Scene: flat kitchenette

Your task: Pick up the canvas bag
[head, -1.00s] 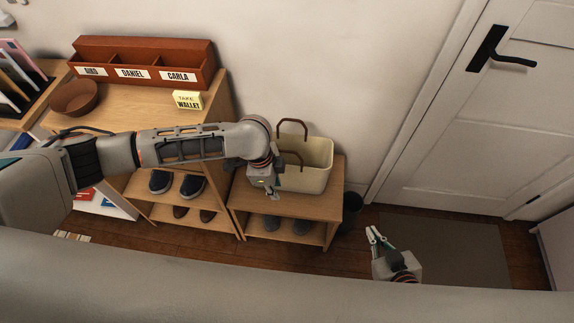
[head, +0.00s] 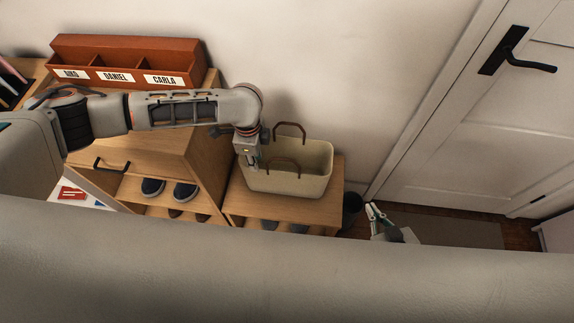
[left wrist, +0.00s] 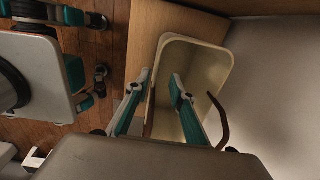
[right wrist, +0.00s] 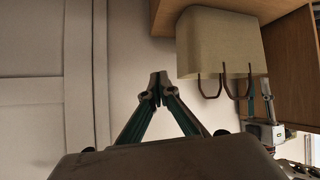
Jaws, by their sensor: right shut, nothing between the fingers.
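The canvas bag (head: 310,182) is cream with two brown handles and stands upright on a low wooden bench (head: 238,205). It also shows in the left wrist view (left wrist: 203,62) and in the right wrist view (right wrist: 215,43). My left gripper (head: 254,165) is at the bag's left end; in the left wrist view its spread fingers (left wrist: 162,84) are on either side of one long rim, with nothing visibly gripped. My right gripper (head: 370,208) is shut and empty, right of the bench and apart from the bag. Its closed fingertips show in the right wrist view (right wrist: 158,82).
A wooden cabinet (head: 206,150) with shoes (head: 185,193) on a lower shelf stands left of the bench. A red-brown organizer (head: 130,60) is on top. A dark bin (head: 352,208) is beside the bench's right end. A white door (head: 480,120) and floor mat lie to the right.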

